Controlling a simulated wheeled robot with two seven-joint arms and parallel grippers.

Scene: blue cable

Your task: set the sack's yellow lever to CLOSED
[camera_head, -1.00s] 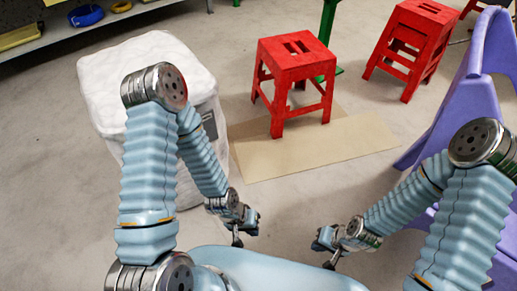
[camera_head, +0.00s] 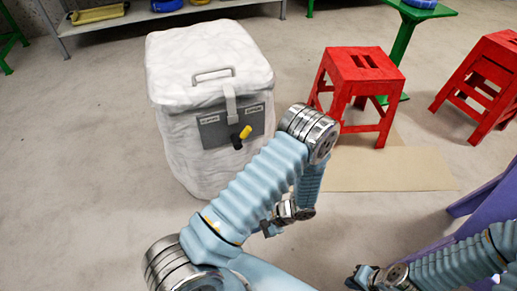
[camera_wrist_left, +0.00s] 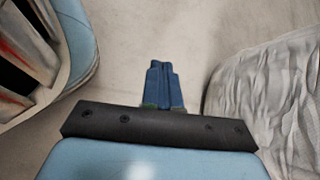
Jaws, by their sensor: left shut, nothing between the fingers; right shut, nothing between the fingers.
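The white sack (camera_head: 208,62) stands on the floor left of centre, with a grey handle on its lid and a strap at the front. A grey plate (camera_head: 215,132) on its front bears two small labels, too small to read surely. The yellow lever (camera_head: 246,131) sticks out from the plate, with a black part just below it. My left gripper (camera_head: 267,230) is shut and empty, low and in front of the sack, apart from it. In the left wrist view its fingers (camera_wrist_left: 164,86) are together, with the sack (camera_wrist_left: 265,105) to the right. My right gripper (camera_head: 355,281) is shut at the bottom.
A red stool (camera_head: 358,82) stands right of the sack beside a tan floor mat (camera_head: 385,172). Another red stool (camera_head: 485,80) and a purple object (camera_head: 480,220) are at the right. A shelf (camera_head: 110,24) runs along the back. Floor left of the sack is clear.

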